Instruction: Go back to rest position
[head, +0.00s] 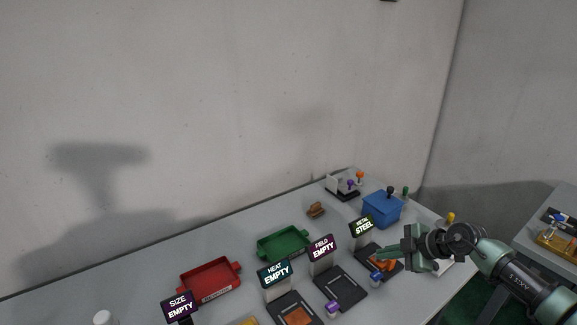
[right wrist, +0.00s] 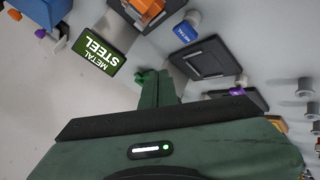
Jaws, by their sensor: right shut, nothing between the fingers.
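My right gripper (head: 388,253) reaches in from the right in the head view, over the right end of the grey table (head: 225,245). Its green fingers also show in the right wrist view (right wrist: 160,84); they are shut with nothing between them. The fingers are near the "METAL STEEL" sign (head: 362,227), which also shows in the right wrist view (right wrist: 98,54). Beside and below the fingers is a black pad with an orange piece (head: 386,264). My left gripper is not in view.
A red tray (head: 209,293), a green tray (head: 283,259) and a blue box (head: 381,213) stand on the table. Signs reading EMPTY (head: 274,274) stand by black pads (head: 340,289). A small brown block (head: 316,210) lies near the back edge. A second table (head: 553,205) is at the right.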

